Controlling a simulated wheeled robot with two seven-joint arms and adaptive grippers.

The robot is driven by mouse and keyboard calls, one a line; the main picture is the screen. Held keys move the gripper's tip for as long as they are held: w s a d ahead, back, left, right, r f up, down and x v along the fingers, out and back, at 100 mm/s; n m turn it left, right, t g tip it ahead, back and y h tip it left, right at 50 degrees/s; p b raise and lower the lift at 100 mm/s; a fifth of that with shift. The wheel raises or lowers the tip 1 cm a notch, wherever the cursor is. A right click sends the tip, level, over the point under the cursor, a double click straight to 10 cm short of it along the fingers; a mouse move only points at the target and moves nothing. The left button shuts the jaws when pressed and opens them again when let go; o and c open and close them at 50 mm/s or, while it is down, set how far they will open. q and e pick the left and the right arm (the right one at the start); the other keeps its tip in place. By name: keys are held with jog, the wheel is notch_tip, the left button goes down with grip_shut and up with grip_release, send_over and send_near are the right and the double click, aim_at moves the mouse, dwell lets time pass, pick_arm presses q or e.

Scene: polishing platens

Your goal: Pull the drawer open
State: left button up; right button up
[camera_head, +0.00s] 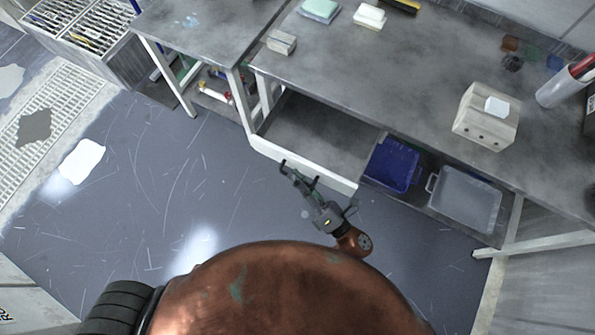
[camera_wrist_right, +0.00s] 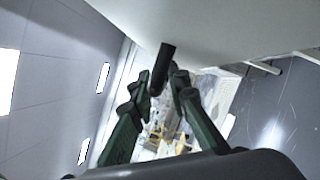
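The drawer (camera_head: 318,137) under the workbench stands out from the bench edge, and its empty grey inside shows. Its white front (camera_head: 300,166) faces me in the head view. It shows as a large pale panel in the right wrist view (camera_wrist_right: 225,25). A dark bar handle (camera_wrist_right: 163,66) sticks out from this front. My right gripper (camera_head: 300,181) is at the handle, just outside the drawer front. In the wrist view its green fingers lie on both sides of the bar, with the tips close against it. My left gripper is not in view.
A blue bin (camera_head: 392,165) and a grey bin (camera_head: 465,200) stand under the bench, right of the drawer. A beige block (camera_head: 487,117) and a small grey block (camera_head: 281,42) sit on the bench top (camera_head: 400,75). The floor (camera_head: 150,190) left of the drawer is open.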

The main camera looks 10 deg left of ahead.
jog(key=v, duration=1.2)
jog(key=shift+w, duration=0.1)
